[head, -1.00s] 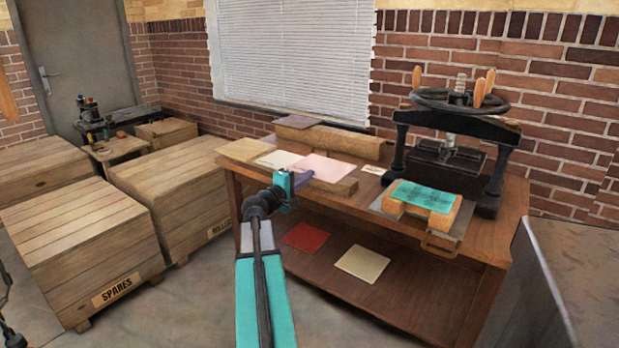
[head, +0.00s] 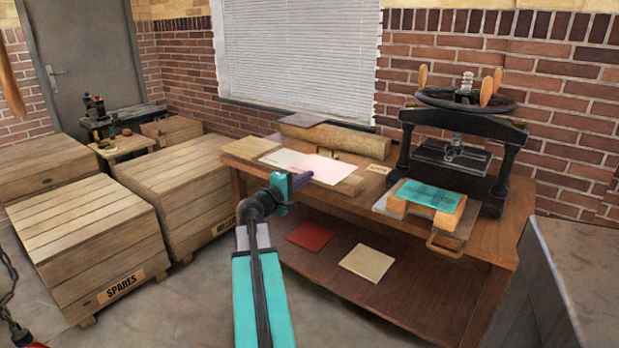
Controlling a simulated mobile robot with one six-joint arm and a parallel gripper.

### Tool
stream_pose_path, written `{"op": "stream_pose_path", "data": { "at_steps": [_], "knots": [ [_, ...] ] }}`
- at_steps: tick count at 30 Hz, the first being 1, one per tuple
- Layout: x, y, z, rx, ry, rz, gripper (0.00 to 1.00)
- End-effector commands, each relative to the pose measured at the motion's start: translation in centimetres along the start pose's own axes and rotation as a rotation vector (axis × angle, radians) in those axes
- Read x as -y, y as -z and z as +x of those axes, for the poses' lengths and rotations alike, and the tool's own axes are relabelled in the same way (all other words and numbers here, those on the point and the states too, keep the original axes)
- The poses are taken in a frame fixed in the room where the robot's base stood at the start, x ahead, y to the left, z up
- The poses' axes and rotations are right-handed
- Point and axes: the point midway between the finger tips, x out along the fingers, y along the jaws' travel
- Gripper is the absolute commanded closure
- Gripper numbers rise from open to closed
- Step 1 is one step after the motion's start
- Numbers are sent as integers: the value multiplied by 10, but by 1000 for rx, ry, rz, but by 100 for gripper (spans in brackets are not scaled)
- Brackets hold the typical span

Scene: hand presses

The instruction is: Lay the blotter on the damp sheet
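A pale pink sheet (head: 326,170), which looks like the blotter, is on the left part of the bench top. A white sheet (head: 284,158), likely the damp sheet, shows at its left; the two meet or overlap, and I cannot tell which. My gripper (head: 304,181) is at the near edge of these sheets, its dark fingers pointing right. The fingers are too small and edge-on to tell whether they are open or shut on the pink sheet.
Wooden boards flank the sheets on the bench (head: 452,210). Red and cream sheets lie on the lower shelf.

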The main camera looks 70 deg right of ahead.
Motion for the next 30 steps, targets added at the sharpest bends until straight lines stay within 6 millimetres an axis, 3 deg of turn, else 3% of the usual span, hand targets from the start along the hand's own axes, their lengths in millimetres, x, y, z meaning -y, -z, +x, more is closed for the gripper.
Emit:
{"op": "stream_pose_path", "data": {
  "at_steps": [30],
  "knots": [
    [1, 0, -81, -1, 0, 0, 100]
  ]
}}
